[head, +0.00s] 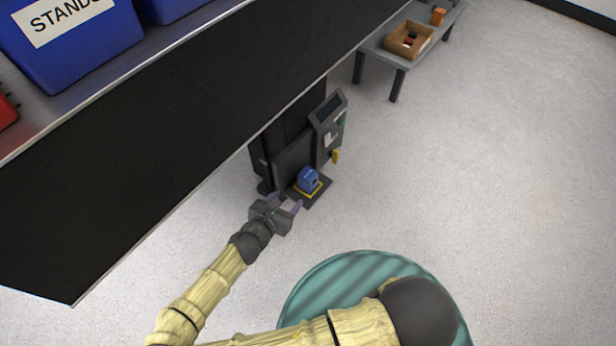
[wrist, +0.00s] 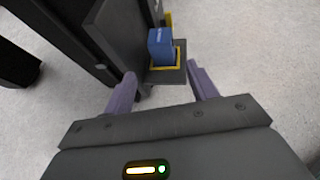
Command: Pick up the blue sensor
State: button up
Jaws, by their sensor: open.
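The blue sensor (head: 308,179) is a small block with a dark round spot on one face. It sits upright inside a yellow outline (head: 310,191) on a dark low platform (head: 319,194) at the front of a dark machine. My gripper (head: 284,202) is open and empty, just in front of the platform and apart from the sensor. In the wrist view the blue sensor (wrist: 160,46) appears beyond the two purple fingers of my gripper (wrist: 160,85), roughly centred between them. The sensor's lower far side is hidden.
The dark machine (head: 293,160) with a control panel (head: 330,110) rises behind the platform. A shelf (head: 150,140) with blue bins (head: 75,50) overhangs the left. A grey bench (head: 440,40) holds a wooden box (head: 409,39). Open floor (head: 480,180) lies to the right.

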aim_at(304, 181)
jog(key=b+x, duration=0.7)
jog(key=x, duration=0.4)
jog(key=shift+w+d+f, duration=0.1)
jog(key=shift+f, duration=0.15)
jog(key=shift+w+d, duration=0.15)
jog(key=shift+w, duration=0.3)
jog(key=b+x, duration=0.4)
jog(key=shift+d, duration=0.15)
jog(key=shift+w+d+f+b, duration=0.1)
jog(key=shift+w+d+b, duration=0.15)
jog(key=shift+w+b, duration=0.25)
jog(key=c, duration=0.9)
